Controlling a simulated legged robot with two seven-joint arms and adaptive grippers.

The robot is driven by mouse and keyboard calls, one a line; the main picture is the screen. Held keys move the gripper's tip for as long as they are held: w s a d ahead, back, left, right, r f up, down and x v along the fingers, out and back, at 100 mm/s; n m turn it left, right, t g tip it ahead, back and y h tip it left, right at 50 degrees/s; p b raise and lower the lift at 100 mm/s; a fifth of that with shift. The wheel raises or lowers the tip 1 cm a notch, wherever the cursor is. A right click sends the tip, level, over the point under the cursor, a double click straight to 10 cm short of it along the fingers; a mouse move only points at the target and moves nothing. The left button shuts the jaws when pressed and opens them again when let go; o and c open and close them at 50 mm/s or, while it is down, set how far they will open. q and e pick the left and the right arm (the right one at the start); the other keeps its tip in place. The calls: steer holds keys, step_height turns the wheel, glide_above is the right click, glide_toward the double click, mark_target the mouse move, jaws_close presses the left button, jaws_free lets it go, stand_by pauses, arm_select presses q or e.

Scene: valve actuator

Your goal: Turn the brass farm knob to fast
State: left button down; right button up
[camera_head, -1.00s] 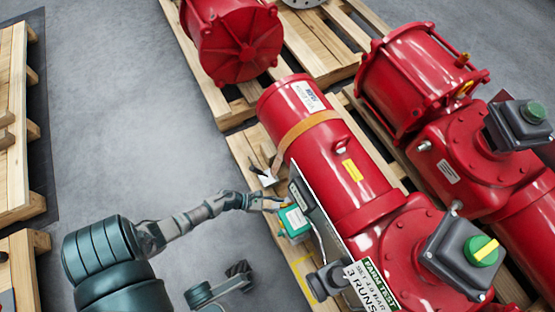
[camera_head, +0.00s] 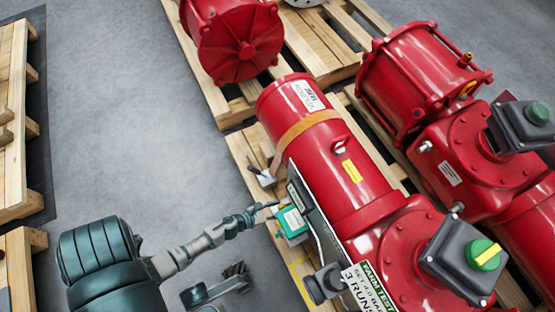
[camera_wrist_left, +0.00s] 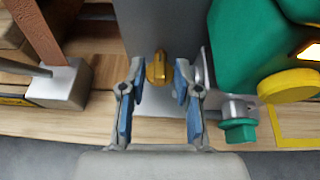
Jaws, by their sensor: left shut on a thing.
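In the left wrist view the brass knob (camera_wrist_left: 158,68) stands on a grey metal face, its grip bar roughly upright in the picture. My left gripper (camera_wrist_left: 159,80) has one blue-padded finger on each side of it and is shut on it. In the head view my left gripper (camera_head: 270,208) reaches to the near side of the red actuator (camera_head: 345,185), beside a green-and-white box (camera_head: 292,222). The knob is too small and hidden to make out there. No fast marking is legible.
A sign (camera_head: 372,287) reading "FARM TEST" and "3 RUNS" stands lower right of the box. In the wrist view a green housing (camera_wrist_left: 250,45) with a yellow disc (camera_wrist_left: 290,86) is close on the right, and a metal block (camera_wrist_left: 58,84) on the left. Wooden pallet boards lie below.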

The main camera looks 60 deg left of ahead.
arm_select(q)
steer(key=c, duration=1.2)
jaws_free()
steer(key=shift+s, duration=0.1)
steer(key=v, duration=1.1)
steer(key=shift+s, duration=0.4)
